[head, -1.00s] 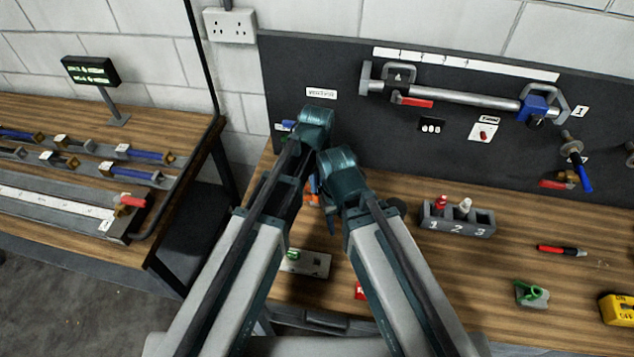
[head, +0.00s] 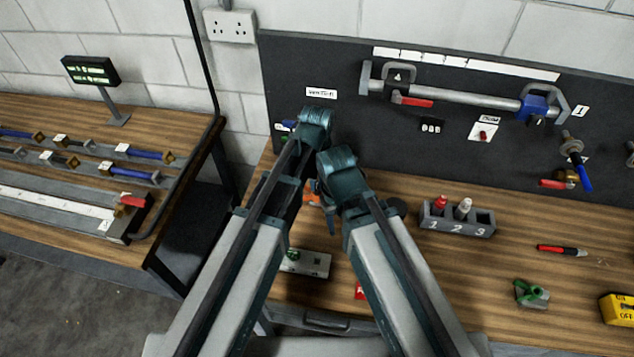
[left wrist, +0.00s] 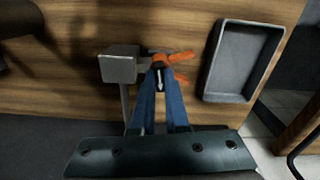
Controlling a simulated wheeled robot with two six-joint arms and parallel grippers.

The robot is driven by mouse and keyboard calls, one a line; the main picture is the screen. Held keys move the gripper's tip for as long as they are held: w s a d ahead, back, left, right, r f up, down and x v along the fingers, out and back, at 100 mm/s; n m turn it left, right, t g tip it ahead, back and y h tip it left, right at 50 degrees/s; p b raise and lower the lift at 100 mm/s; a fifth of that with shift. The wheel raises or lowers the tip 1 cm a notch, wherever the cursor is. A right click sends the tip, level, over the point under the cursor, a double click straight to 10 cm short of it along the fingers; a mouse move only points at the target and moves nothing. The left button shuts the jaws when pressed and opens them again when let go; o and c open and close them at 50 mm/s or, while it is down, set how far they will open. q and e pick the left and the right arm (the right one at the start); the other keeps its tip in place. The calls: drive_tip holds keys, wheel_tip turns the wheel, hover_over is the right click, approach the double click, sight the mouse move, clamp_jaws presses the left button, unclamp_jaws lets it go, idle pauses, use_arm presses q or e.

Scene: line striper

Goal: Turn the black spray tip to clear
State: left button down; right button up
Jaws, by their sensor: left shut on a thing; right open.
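In the left wrist view my left gripper (left wrist: 160,84) is shut on the small black spray tip (left wrist: 160,77), which carries a white arrow. The tip sits at an orange part (left wrist: 172,59) just beyond my fingertips. A grey metal block (left wrist: 118,67) on a post stands just left of the fingers. In the head view a bit of the orange part (head: 311,196) shows between my arms. My arms hide the tip and my left gripper there. My right gripper (head: 331,221) is mostly hidden behind its own wrist, beside the orange part; it is open.
A dark empty tray (left wrist: 243,62) lies right of the fingers in the wrist view. In the head view a numbered rack (head: 457,221) holds a red and a white piece. A red-black marker (head: 562,250) and a yellow box (head: 617,308) lie farther right. A dark panel stands behind.

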use_arm(q)
drive_tip(key=shift+m, duration=1)
drive_tip(key=m, duration=0.8)
drive_tip(key=shift+m, duration=0.6)
drive_tip(key=m, duration=0.4)
drive_tip(key=shift+f, duration=0.1)
drive_tip(key=m, duration=0.4)
drive_tip(key=shift+m, duration=0.3)
